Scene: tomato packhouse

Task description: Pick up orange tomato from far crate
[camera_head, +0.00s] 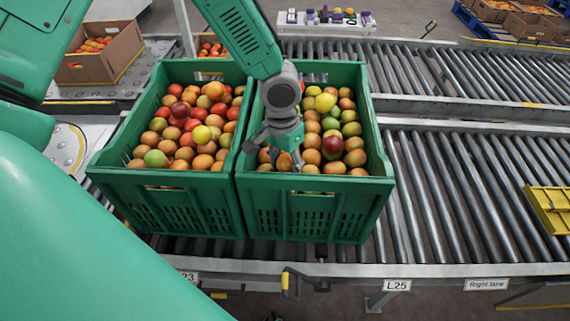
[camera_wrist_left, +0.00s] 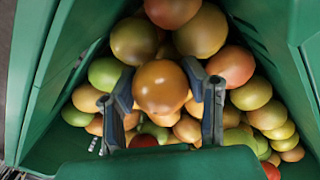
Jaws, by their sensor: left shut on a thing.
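Two green crates of mixed tomatoes stand side by side on the rollers: a left crate (camera_head: 180,205) and a right crate (camera_head: 320,215), which my left arm reaches into from above. My left gripper (camera_head: 275,156) is low in the right crate, near its front left corner. In the left wrist view my left gripper (camera_wrist_left: 163,95) has its fingers on both sides of an orange tomato (camera_wrist_left: 160,86), shut on it. In the head view the fingers partly hide that tomato (camera_head: 284,161). Other tomatoes lie close around it. My right gripper is not in view.
The crate wall (camera_wrist_left: 60,80) rises close beside the gripper. Roller conveyor (camera_head: 460,180) runs clear to the right, up to a yellow tray (camera_head: 550,208). A cardboard box of tomatoes (camera_head: 105,55) stands at the back left. Small purple and white items (camera_head: 325,17) stand behind.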

